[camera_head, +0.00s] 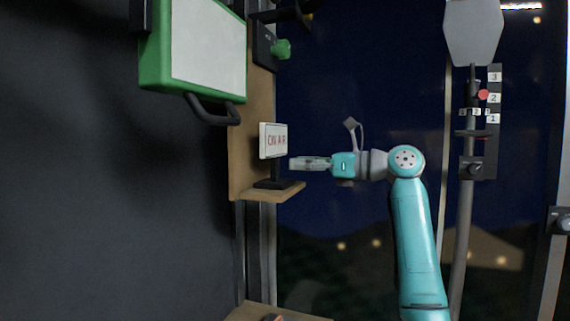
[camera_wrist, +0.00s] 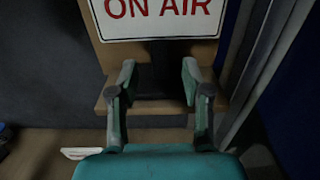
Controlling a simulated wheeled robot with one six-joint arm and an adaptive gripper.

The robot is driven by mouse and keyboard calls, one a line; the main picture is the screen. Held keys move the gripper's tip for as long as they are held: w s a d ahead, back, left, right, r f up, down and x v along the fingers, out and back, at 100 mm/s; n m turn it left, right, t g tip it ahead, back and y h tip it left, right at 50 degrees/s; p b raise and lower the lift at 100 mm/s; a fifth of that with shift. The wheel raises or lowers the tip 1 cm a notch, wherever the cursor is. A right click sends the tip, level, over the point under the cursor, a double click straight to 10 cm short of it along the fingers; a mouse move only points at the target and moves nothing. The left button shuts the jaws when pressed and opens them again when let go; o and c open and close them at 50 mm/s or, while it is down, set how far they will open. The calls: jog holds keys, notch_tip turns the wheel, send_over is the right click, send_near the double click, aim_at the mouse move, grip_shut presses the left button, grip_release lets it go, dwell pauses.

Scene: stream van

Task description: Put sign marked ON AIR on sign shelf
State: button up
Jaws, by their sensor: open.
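The white sign marked ON AIR (camera_head: 273,141) in red letters stands upright on a dark stem and base on the wooden sign shelf (camera_head: 290,193). The sign's lower part also shows at the top of the wrist view (camera_wrist: 158,18). The shelf's edge shows below it in the wrist view (camera_wrist: 155,136). My gripper (camera_head: 292,164) is open and level with the stem, just to its right in the head view. In the wrist view its two fingers (camera_wrist: 156,78) are spread, with the dark stem between and beyond them. I see no contact with the sign.
A green case with a pale face (camera_head: 207,45) hangs at upper left, near the sign. A green knob (camera_head: 281,49) sits on the panel above. A grey pole (camera_head: 466,200) and a numbered panel (camera_head: 493,120) stand at right. A lower wooden ledge (camera_head: 270,313) lies below.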

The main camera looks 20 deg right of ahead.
jog(key=v, duration=0.5)
jog(key=shift+s+d, duration=0.25)
jog(key=shift+d, duration=0.05)
